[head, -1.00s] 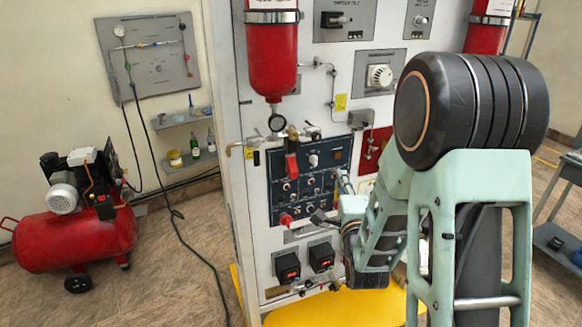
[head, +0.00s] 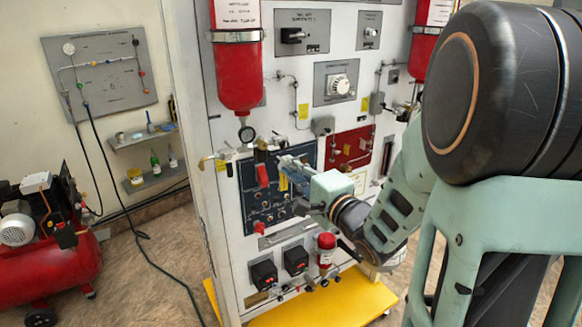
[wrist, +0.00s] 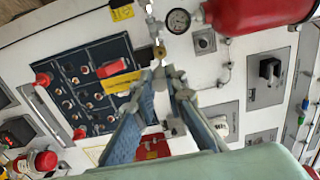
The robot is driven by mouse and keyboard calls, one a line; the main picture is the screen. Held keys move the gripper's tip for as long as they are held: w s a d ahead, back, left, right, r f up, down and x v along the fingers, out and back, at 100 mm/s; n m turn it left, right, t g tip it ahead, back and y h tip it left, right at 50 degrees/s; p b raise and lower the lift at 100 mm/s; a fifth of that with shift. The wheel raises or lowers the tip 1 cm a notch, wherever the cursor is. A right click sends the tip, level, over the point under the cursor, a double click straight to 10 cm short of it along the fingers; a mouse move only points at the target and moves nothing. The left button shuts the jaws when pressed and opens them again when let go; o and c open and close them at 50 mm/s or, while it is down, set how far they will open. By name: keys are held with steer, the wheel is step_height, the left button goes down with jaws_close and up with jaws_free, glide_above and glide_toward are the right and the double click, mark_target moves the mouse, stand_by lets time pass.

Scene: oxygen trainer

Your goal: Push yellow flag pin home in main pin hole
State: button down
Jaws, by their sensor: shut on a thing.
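My gripper (head: 284,162) is shut on the yellow flag pin, in front of the upper edge of the dark blue panel. The pin's yellow flag (head: 283,182) hangs below the fingertips. In the wrist view, my gripper's fingertips (wrist: 164,74) come together just below a brass valve fitting (wrist: 160,51), and the yellow flag (wrist: 121,82) sticks out to their left, in front of the panel. The pin's shaft is hidden at the fingertips. The main pin hole cannot be made out, so I cannot tell how deep the pin sits.
A red flag or handle (head: 262,174) hangs left of my gripper, close by. A gauge (head: 247,134) and a red cylinder (head: 236,75) are above. A red compressor (head: 48,262) stands at the far left.

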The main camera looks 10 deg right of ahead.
mark_target(278, 158)
stand_by(0.3)
steer(key=shift+x, duration=2.95)
steer(key=shift+x, duration=1.95)
steer(key=c, duration=1.9)
jaws_free()
steer(key=shift+w+a, duration=0.1)
steer(key=shift+c, duration=0.2)
steer(key=shift+o, duration=0.3)
steer(key=v, duration=1.2)
